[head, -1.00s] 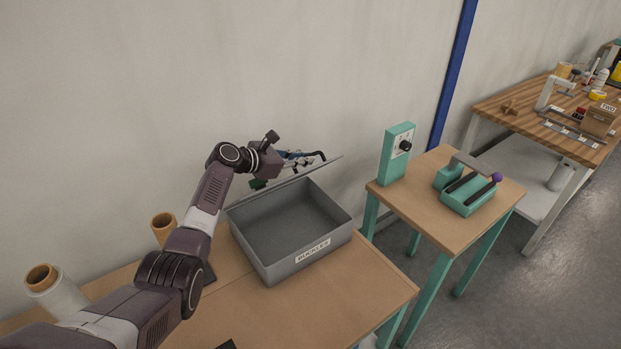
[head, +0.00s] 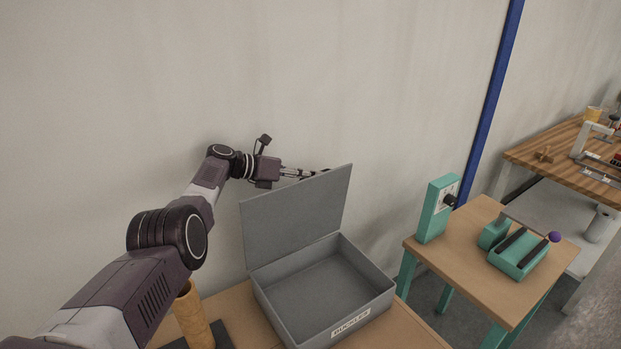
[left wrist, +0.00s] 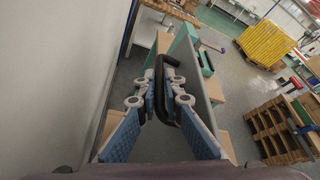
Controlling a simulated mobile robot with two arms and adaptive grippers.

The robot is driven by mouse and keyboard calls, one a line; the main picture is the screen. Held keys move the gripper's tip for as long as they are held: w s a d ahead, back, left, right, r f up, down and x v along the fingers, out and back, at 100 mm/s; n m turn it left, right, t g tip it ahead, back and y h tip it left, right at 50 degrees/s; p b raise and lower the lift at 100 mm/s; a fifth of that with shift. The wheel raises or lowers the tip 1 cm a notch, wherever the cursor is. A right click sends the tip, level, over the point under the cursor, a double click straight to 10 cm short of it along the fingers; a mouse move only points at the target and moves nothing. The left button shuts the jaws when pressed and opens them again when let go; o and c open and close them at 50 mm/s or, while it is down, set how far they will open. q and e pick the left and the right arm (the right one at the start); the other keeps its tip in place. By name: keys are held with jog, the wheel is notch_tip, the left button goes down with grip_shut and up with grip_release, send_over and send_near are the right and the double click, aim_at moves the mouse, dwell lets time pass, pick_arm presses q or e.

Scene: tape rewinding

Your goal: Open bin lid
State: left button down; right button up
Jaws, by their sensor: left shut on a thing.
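The grey bin (head: 376,304), labelled BUCKLES, stands on the wooden table with its mouth open and an empty-looking inside. Its grey lid (head: 298,218) stands raised and roughly upright at the back edge. My left gripper (head: 322,172) is behind the lid's top edge, with its fingertips partly hidden by it. In the left wrist view, the left gripper (left wrist: 162,88) is shut on a black handle (left wrist: 159,66) on the lid, whose grey panel (left wrist: 192,72) is seen nearly edge-on. My right gripper is not in view.
A cardboard tube (head: 193,318) stands left of the bin, close under my left arm. The wall (head: 400,90) is behind. A small table (head: 468,282) at right holds a green upright box with a knob (head: 437,212) and a green device with a purple ball (head: 520,255).

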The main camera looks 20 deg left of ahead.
pick_arm(q)
jog(key=shift+w+a+f, duration=0.15)
jog(key=shift+a+f, duration=0.05)
jog(key=shift+a, duration=0.05)
dwell(0.3)
jog(key=c, duration=2.3)
grip_release()
jog(key=shift+r, duration=0.2)
notch_tip(320, 180, up, 10)
jog(key=shift+f, duration=0.2)
